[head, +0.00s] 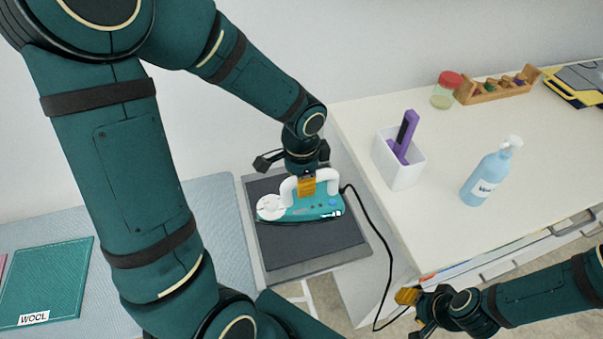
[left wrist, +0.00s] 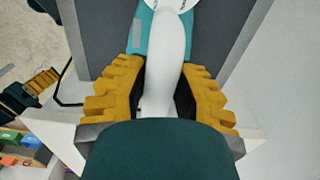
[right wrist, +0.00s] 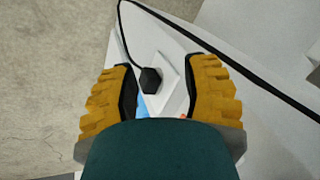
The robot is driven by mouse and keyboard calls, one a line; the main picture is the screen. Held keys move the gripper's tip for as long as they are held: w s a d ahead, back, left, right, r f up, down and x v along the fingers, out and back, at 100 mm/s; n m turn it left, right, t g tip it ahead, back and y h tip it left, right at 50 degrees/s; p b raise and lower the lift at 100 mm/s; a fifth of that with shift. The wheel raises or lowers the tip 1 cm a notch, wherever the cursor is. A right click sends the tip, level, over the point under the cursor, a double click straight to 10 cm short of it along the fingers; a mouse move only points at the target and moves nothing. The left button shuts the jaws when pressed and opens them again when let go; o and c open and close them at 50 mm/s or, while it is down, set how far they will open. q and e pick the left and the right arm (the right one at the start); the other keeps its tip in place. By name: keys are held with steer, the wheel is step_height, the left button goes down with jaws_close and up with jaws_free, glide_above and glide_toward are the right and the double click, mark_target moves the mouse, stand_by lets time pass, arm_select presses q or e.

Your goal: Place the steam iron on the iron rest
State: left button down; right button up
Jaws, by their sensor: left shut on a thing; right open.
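The steam iron (head: 301,208) is teal and white with a white handle, and it is over the dark grey iron rest (head: 300,254) in the head view. I cannot tell whether it touches the rest. My left gripper (head: 306,184) is shut on the iron's white handle; the handle also shows between its yellow fingers in the left wrist view (left wrist: 163,75). The iron's black cord (head: 389,262) runs from its right end down toward the floor. My right gripper (head: 411,305) is open and empty at the lower right, beside the table.
A white table (head: 450,150) at right holds a white bin (head: 398,170) with a purple tool, a blue spray bottle (head: 485,178), a jar (head: 447,92) and a wooden rack (head: 497,88). A teal cloth labelled WOOL (head: 48,275) lies on the grey-blue surface at left.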

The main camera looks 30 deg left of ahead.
arm_select(q)
steer(key=shift+f, duration=0.2)
steer(key=c, duration=0.8)
jaws_free()
steer(key=shift+r, duration=0.1)
steer(key=shift+r, duration=0.25)
step_height(320, 180, up, 12)
steer(key=p, duration=0.3)
steer(key=shift+f, duration=0.15)
